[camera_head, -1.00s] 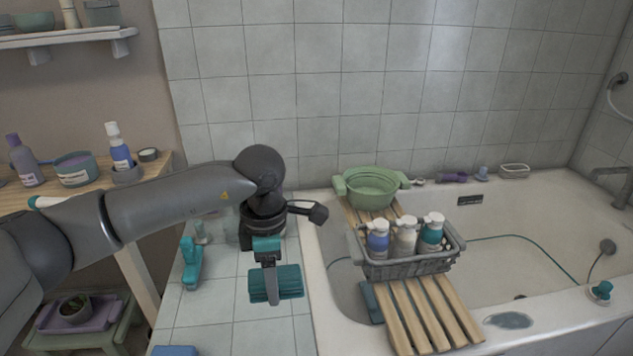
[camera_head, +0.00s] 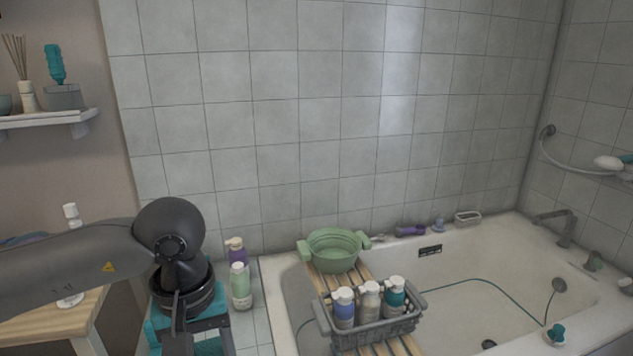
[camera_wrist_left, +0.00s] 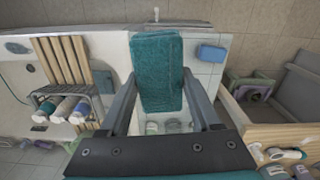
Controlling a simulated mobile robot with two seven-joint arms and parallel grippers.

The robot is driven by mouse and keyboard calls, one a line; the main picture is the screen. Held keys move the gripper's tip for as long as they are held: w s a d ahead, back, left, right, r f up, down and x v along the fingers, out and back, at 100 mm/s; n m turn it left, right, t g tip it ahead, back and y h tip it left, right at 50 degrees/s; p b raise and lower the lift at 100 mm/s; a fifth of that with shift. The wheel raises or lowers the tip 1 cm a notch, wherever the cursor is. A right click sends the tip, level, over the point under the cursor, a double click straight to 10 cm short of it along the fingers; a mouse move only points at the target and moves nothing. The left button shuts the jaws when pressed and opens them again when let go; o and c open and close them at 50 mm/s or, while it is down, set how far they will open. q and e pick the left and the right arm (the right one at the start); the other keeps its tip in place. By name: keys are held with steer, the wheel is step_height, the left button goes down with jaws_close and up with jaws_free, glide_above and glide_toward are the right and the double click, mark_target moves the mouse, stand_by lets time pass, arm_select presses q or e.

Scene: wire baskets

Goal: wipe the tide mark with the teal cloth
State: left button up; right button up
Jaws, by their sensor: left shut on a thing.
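My left gripper (camera_wrist_left: 160,78) is shut on the folded teal cloth (camera_wrist_left: 158,60), which hangs between its fingertips in the left wrist view. In the head view my left gripper (camera_head: 195,340) is at the bottom left, over the tiled ledge and left of the bathtub (camera_head: 278,305), its tips cut off by the lower edge. A thin teal line (camera_head: 490,284) curves along the inside of the tub; I cannot tell whether it is the tide mark or a cord. My right gripper is not in view.
A slatted wooden board (camera_head: 325,283) crosses the tub, carrying a green basin (camera_head: 333,262) and a grey wire basket (camera_head: 378,332) with pump bottles. Two bottles (camera_head: 239,285) stand on the ledge near my arm. A blue sponge (camera_wrist_left: 212,53) lies beyond the cloth.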

arm_select(q)
steer(key=r+m, duration=0.1)
steer(key=s+m+p, duration=0.1)
steer(key=s+r+m, duration=0.1)
steer(key=m, duration=0.1)
steer(key=shift+s+a+r, duration=0.1)
steer(key=shift+a+r, duration=0.2)
steer(key=shift+s, duration=0.1)
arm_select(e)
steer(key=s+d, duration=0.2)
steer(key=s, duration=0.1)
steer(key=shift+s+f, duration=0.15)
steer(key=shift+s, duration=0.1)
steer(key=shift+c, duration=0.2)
